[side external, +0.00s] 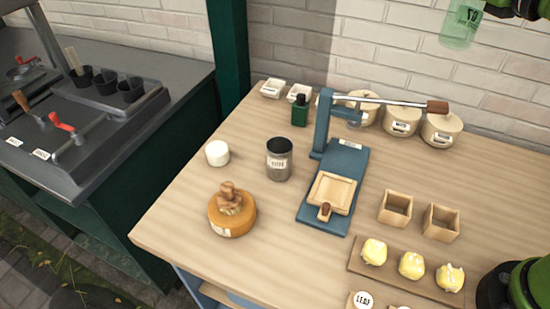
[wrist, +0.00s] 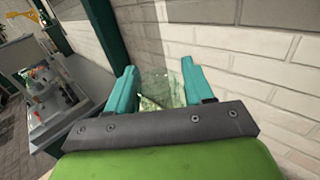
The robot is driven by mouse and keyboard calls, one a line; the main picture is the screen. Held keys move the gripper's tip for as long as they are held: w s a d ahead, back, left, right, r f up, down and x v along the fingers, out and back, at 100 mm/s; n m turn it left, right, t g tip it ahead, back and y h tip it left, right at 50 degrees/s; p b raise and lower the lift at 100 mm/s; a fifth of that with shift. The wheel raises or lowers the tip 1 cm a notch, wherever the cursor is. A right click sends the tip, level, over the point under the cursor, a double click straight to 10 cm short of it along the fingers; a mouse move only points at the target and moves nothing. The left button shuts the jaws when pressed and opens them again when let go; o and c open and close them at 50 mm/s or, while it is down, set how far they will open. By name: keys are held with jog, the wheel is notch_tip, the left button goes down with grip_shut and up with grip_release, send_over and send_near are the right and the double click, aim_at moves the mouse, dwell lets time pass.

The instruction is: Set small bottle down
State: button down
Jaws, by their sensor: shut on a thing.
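My gripper shows in the wrist view (wrist: 159,76) with its two teal fingers on either side of a clear, pale green glass bottle (wrist: 155,90). In the side view my gripper (side external: 492,6) is partly cut off at the top right edge. A different small dark green bottle (side external: 300,110) stands upright on the wooden table (side external: 185,200), near the back, left of the blue press.
The blue lever press (side external: 345,160) stands mid-table. Lidded pots (side external: 401,122) line the back wall. Wooden boxes (side external: 396,208) and a board of yellow lumps (side external: 411,265) lie right.

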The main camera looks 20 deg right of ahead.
jog(key=s+d+f+m+g+h, duration=0.1)
jog(key=d+f+m+g+h, duration=0.2)
jog(key=d+f+m+h, duration=0.5)
jog(key=s+d+f+m+g+h, duration=0.1)
jog(key=d+f+m+g+h, duration=0.3)
jog(key=d+f, duration=0.7)
jog(key=s+d+f+m+g+h, duration=0.1)
jog(key=s+d+f+m+g, duration=0.25)
jog(key=s+d+g, duration=0.35)
jog(key=s+d+f+m+g+h, duration=0.25)
jog(key=s+m+g, duration=0.2)
jog(key=s, duration=0.45)
jog(key=s+d+f+m+g+h, duration=0.1)
jog(key=s+d+f+m+g, duration=0.15)
jog(key=s+d+g, duration=0.35)
jog(key=s+a+r+m+g+y, duration=0.1)
jog(key=s+a+m+g+y, duration=0.25)
jog(key=s, duration=0.25)
jog(key=s+a+r+m+g+y, duration=0.1)
jog(key=s+a+m+g+y, duration=0.15)
jog(key=s+g, duration=0.3)
notch_tip(320, 180, down, 8)
jog(key=shift+m+y, duration=0.45)
jog(key=shift+s+t, duration=0.1)
jog(key=shift+t, duration=0.15)
